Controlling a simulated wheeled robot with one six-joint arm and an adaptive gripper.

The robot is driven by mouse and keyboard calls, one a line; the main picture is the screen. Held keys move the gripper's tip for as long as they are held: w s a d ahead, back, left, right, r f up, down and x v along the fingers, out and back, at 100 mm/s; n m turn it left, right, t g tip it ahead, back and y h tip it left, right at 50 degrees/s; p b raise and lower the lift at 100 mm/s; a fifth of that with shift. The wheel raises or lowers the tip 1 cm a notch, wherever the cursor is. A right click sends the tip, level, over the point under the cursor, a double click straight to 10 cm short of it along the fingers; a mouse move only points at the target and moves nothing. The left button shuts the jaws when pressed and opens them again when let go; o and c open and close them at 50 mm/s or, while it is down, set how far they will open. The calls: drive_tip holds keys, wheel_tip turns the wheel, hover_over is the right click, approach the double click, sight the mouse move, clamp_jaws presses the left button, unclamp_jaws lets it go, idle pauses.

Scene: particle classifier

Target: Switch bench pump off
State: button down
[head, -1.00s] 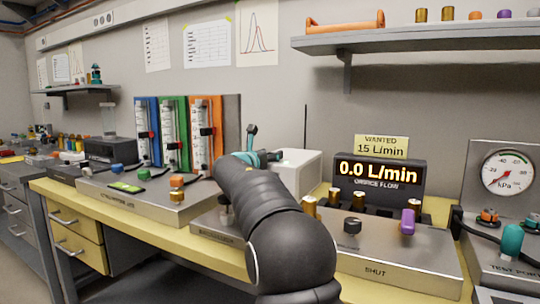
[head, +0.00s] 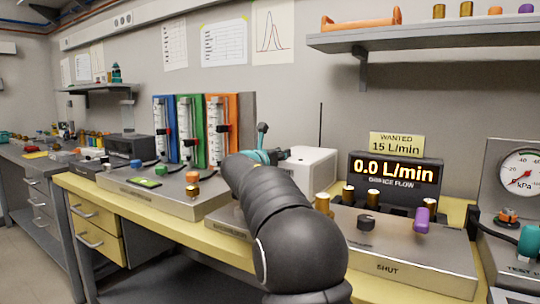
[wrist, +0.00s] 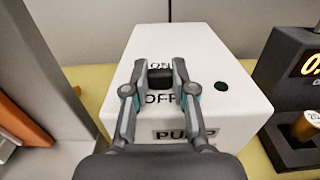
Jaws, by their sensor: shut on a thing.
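The bench pump is a white box, seen in the wrist view (wrist: 225,75) and beside my arm in the head view (head: 314,165). Its top is marked ON and OFF, and its front reads PUMP. A small black switch (wrist: 160,78) sits on top between the two marks. My gripper (wrist: 159,72) is over the box top with its fingers shut on the switch, one on each side. The fingers partly cover the marks, and I cannot tell which position the switch is in.
A flow display (head: 394,172) reads 0.0 L/min to the right of the pump, behind a panel marked SHUT (head: 400,255) with several knobs. Coloured flow meters (head: 190,130) stand to the left. A shelf (head: 420,38) hangs above right.

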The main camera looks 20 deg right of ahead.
drive_tip(key=shift+a, duration=0.15)
drive_tip(key=c, duration=0.9)
unclamp_jaws()
drive_tip(key=shift+a, duration=0.15)
drive_tip(key=v, duration=1.1)
drive_tip(key=shift+s+a, duration=0.25)
